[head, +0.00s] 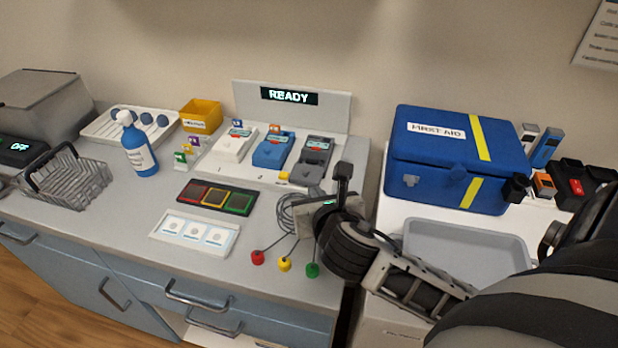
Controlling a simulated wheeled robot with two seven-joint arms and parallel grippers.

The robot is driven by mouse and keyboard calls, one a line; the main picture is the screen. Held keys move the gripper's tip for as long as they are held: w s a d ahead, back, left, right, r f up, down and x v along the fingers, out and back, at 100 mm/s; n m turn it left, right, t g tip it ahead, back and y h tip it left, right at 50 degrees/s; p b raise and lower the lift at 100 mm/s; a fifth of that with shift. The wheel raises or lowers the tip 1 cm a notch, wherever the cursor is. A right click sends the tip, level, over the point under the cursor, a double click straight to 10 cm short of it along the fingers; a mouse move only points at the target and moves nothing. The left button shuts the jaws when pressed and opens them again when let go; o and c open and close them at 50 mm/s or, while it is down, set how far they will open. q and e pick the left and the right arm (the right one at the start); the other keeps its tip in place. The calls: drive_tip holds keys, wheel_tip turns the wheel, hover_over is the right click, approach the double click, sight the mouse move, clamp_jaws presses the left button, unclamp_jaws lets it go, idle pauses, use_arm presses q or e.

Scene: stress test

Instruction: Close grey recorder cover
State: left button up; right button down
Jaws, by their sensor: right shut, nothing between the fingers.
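The grey recorder (313,160) stands at the right end of a row of three recorders below the READY sign. A small dark screen shows on its upper part. Its cover is too small to make out clearly, so I cannot tell how far open it is. My right gripper (343,168) is shut and empty, just right of and in front of the grey recorder, with its dark fingers pointing up in the picture. A small gap seems to lie between them. My left gripper is not in view.
A blue recorder (272,150) and a white recorder (234,146) stand to the left. A coiled grey cable (291,214) with red, yellow and green ends lies by my right wrist. A blue first aid box (450,160) and grey tray (465,240) are at right.

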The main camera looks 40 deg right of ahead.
sight(316, 171)
drive_tip(key=x, duration=0.3)
drive_tip(key=r+x, duration=0.1)
drive_tip(key=x, duration=0.2)
drive_tip(key=shift+w, duration=0.2)
drive_tip(key=shift+d, duration=0.1)
drive_tip(key=w+d, duration=0.3)
drive_tip(key=d, duration=0.1)
drive_tip(key=shift+w+d, duration=0.2)
drive_tip(key=shift+w, duration=0.2)
drive_tip(key=shift+s+a, duration=0.15)
drive_tip(key=shift+s, duration=0.05)
drive_tip(key=v, duration=1.3)
drive_tip(key=shift+s+f, duration=0.3)
drive_tip(key=shift+s, duration=0.1)
